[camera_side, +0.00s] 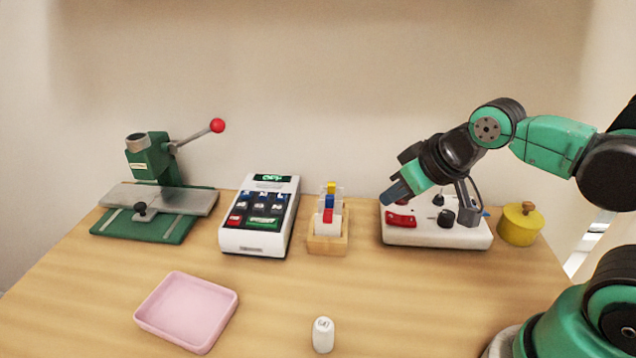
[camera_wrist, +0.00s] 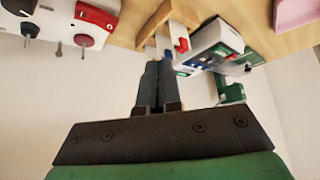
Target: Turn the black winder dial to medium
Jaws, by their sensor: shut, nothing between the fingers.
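The winder (camera_side: 400,235) is a white box at the right of the table in the side view, with a red switch (camera_side: 401,219) at its left front. The black dial (camera_side: 446,218) sits on its top, right of the switch. In the wrist view, a black dial with a white mark (camera_wrist: 20,7) shows at the upper left corner, near the red switch (camera_wrist: 97,14). Its labels are too small to read. My gripper (camera_side: 392,198) is shut and empty, above the winder's left end near the red switch, apart from the dial. Its fingers also show shut in the wrist view (camera_wrist: 157,68).
A wooden holder with coloured pieces (camera_side: 328,243) and a keypad device (camera_side: 262,215) stand left of the winder. A yellow pot (camera_side: 520,224) stands close on its right. A pink tray (camera_side: 187,311) and a white spool-like piece (camera_side: 323,335) lie in front; table between is clear.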

